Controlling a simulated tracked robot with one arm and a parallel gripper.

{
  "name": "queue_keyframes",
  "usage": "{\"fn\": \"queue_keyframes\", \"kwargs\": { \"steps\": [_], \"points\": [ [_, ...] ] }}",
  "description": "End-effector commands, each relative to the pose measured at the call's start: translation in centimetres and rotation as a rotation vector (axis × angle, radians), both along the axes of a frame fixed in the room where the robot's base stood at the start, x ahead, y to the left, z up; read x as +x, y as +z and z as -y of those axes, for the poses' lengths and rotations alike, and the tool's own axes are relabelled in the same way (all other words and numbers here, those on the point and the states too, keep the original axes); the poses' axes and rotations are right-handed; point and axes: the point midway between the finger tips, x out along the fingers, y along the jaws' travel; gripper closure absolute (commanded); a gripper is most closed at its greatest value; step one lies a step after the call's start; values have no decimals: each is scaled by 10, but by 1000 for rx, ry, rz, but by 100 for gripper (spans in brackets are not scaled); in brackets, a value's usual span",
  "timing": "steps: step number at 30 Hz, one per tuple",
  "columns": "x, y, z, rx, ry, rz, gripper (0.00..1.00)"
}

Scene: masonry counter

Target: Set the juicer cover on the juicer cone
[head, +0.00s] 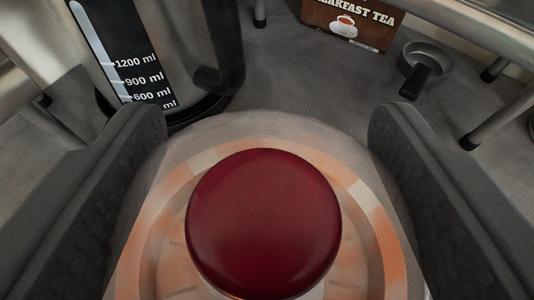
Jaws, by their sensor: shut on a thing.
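The juicer cover, a clear, hazy round dome (270,126), fills the lower middle of the head view. A glossy dark red round knob (263,222) stands at its centre, nearest my camera. My gripper (267,130) is shut on the cover, with one dark grey finger at its left side and one at its right. Orange and pale ring-shaped bands show around the knob through the clear wall; I cannot tell whether they belong to the cover or to something beneath it. I cannot make out the juicer cone, and the cover's lower edge is out of frame.
A jug with millilitre marks and a black handle (228,60) stands close by at upper left. A breakfast tea box (350,22) and a small round metal thing with a black handle (425,68) are at upper right. Metal rack legs (500,117) stand on the grey counter.

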Motion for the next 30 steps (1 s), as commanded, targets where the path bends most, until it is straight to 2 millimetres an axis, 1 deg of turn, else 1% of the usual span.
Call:
{"fn": "queue_keyframes", "kwargs": {
  "steps": [15, 30],
  "points": [
    [-1, 2, 0, 0, 0, 0, 58],
    [-1, -4, 0, -1, 1, 0, 58]
  ]
}}
